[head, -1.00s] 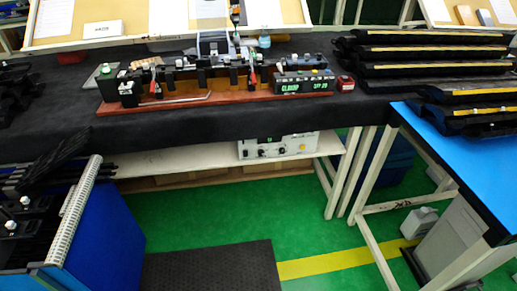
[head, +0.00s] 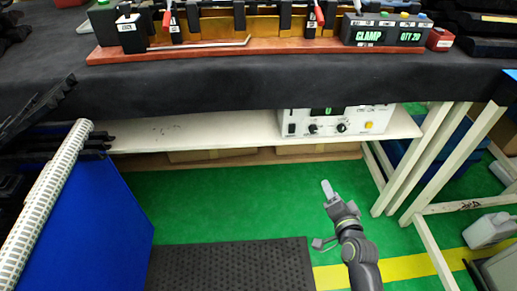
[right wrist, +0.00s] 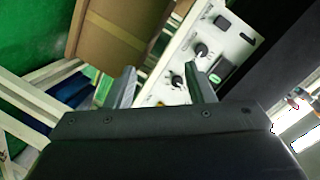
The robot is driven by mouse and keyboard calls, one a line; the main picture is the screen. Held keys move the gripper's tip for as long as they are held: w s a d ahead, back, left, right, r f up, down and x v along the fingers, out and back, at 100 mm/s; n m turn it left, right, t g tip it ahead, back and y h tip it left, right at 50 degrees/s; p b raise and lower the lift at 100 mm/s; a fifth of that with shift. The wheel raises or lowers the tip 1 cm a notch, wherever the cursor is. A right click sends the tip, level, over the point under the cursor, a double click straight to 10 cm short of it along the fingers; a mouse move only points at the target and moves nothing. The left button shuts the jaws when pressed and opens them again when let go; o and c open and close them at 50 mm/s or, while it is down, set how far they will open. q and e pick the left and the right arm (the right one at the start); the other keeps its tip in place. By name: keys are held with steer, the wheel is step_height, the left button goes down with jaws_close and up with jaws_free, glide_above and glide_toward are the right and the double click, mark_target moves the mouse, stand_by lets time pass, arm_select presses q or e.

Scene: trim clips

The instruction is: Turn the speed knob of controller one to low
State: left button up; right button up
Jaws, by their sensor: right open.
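A white controller box (head: 355,122) stands on the shelf under the bench. My right gripper (head: 328,190) is below and in front of the shelf, apart from the box. In the right wrist view the open, empty gripper (right wrist: 163,88) points toward the box's panel (right wrist: 185,70), with two knobs (right wrist: 200,49) beyond the fingertips. The knob settings are too small to read. My left gripper is not in view.
The white shelf (head: 200,131) runs under the black-covered bench (head: 250,85), with cardboard boxes (head: 213,155) below it. White table legs (head: 440,160) stand at right, a blue bin (head: 95,220) at left. Green floor in front is clear around a dark mat (head: 230,265).

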step_height(320, 180, up, 5)
steer(key=m+t+b, duration=0.1)
steer(key=t+b, duration=0.1)
glide_toward(314, 131)
steer(key=w, duration=0.6)
steer(key=shift+w+a+p, duration=0.25)
steer(key=shift+w+p, duration=0.05)
steer(key=shift+w, duration=0.75)
steer(key=c, duration=1)
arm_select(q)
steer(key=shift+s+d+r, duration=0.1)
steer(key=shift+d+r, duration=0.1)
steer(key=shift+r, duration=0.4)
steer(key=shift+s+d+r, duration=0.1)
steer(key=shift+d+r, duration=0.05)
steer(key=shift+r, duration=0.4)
